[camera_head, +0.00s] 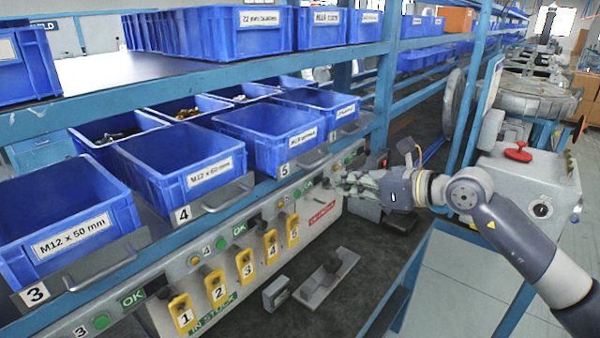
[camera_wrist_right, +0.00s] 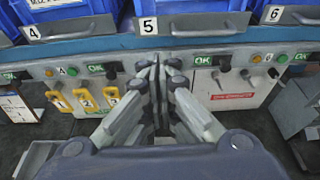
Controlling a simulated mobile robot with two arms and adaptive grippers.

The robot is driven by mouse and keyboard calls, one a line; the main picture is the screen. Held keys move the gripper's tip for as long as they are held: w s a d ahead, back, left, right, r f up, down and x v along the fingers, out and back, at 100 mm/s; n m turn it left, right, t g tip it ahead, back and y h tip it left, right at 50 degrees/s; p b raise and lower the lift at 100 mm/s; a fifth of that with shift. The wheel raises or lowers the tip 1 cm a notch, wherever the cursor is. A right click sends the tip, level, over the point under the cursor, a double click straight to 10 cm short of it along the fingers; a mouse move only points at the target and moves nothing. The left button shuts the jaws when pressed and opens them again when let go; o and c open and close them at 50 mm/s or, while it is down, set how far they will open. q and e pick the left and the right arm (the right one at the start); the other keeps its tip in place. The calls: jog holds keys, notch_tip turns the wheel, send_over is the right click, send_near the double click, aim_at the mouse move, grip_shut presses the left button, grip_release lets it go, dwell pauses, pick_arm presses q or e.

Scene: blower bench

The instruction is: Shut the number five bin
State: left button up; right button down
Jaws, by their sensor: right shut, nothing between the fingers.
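The number five bin (camera_head: 262,140) is a blue box on the sloped shelf, behind a grey front plate marked 5 with a bar handle (camera_head: 309,160). Its plate seems to stand slightly forward of its neighbours. In the right wrist view the bin (camera_wrist_right: 190,6) is cut off at the top, with its 5 tag (camera_wrist_right: 148,26) and handle (camera_wrist_right: 208,29) showing. My right gripper (camera_head: 345,184) is shut and empty, in front of and below the handle and apart from it. Its fingers (camera_wrist_right: 158,72) meet below the 5 plate. My left gripper is not in view.
The number four bin (camera_head: 176,158) and number three bin (camera_head: 60,215) stand to its left. A control panel (camera_head: 325,195) with knobs and yellow numbered tags runs below the shelf.

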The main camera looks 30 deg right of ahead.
jog(key=p, duration=0.3)
send_near(290, 170)
notch_tip(290, 170, down, 2)
jog(key=p+x, duration=0.1)
jog(key=x, duration=0.2)
jog(key=p+x, duration=0.1)
jog(key=x, duration=0.1)
jog(key=shift+w+r+p, duration=0.1)
jog(key=shift+r+p, duration=0.2)
jog(key=shift+r, duration=0.1)
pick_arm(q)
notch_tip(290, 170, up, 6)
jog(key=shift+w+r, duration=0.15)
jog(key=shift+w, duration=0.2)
pick_arm(e)
jog(key=shift+w+a+f, duration=0.2)
jog(key=shift+w+f, duration=0.05)
jog(key=shift+w, duration=0.2)
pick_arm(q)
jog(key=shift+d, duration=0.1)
pick_arm(e)
jog(key=shift+w+a, duration=0.35)
jog(key=shift+w, duration=0.5)
jog(key=shift+w+a, duration=0.35)
jog(key=shift+w, duration=0.5)
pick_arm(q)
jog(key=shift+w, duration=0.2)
pick_arm(e)
jog(key=shift+r, duration=0.15)
